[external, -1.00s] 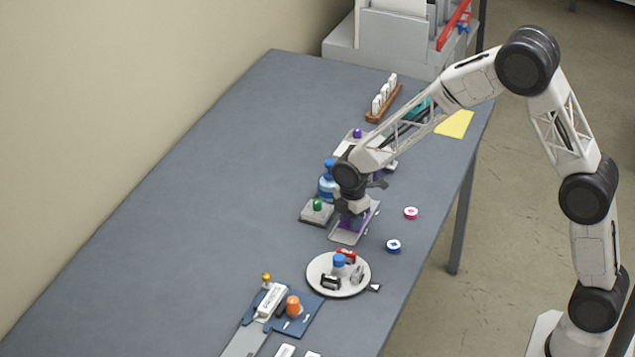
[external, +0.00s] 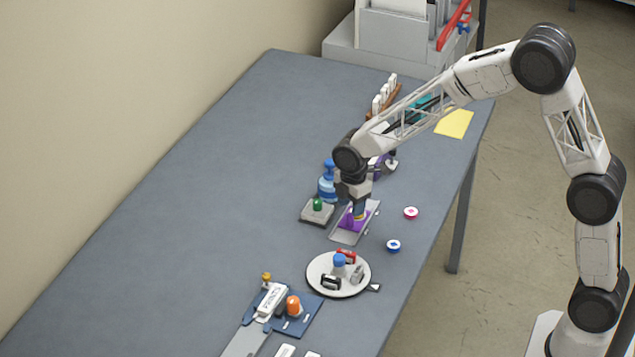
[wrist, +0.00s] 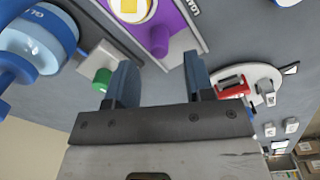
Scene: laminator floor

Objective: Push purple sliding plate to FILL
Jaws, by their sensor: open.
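The purple sliding plate (external: 351,223) sits in a narrow grey track (external: 343,238) near the middle of the table. In the wrist view the purple plate (wrist: 180,32) has a purple knob (wrist: 159,42) and a white disc with a yellow square (wrist: 130,8). My gripper (wrist: 160,76) is open and empty, with the knob beyond and between its fingertips. I cannot tell whether either finger touches it. In the external view my gripper (external: 357,207) is over the plate and hides part of it. No FILL mark is readable.
A blue bottle (external: 327,184) and a green-knobbed block (external: 317,208) stand left of the track. A white round turntable (external: 318,283) is in front. The table's left side is clear.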

